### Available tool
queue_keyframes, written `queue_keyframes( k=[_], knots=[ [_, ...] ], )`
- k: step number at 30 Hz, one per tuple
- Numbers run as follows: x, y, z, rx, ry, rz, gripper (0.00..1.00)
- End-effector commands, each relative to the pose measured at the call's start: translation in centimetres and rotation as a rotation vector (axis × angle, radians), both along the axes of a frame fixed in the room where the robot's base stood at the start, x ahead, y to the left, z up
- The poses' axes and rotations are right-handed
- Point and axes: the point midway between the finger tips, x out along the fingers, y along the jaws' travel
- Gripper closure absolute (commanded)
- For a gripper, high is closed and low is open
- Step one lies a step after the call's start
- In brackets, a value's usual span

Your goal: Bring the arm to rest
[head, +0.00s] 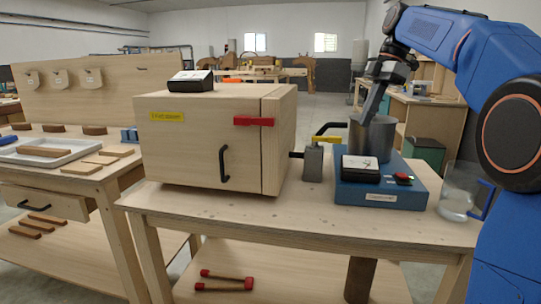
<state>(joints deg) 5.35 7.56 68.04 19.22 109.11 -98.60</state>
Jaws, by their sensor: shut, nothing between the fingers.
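My blue arm comes in from the right side of the head view and bends down. My gripper (373,108) points down at the mouth of a grey metal pot (372,140). Its fingers look shut and hold nothing that I can see. I cannot tell whether the fingertips are inside the pot or just behind or in front of its rim. The pot stands on a blue box (400,190) with a dial and a red button.
A wooden cabinet (190,150) with a black handle stands on the table (300,215), left of the blue box. A grey canister (313,162) is between them. A clear jug (457,200) stands at the right edge. The front strip of the table is clear.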

Motion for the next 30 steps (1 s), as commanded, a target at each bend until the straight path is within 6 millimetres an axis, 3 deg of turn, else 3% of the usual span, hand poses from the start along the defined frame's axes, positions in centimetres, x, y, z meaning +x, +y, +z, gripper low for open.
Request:
queue_keyframes(
  k=[14, 20, 30],
  knots=[
    [-4.1, 0.3, -1.8, -0.043, 0.012, -0.225, 1.00],
    [-7.8, 0.4, -3.9, -0.074, 0.014, -0.425, 1.00],
    [-15.4, 0.0, -9.8, -0.105, 0.003, -0.817, 1.00]
  ],
)
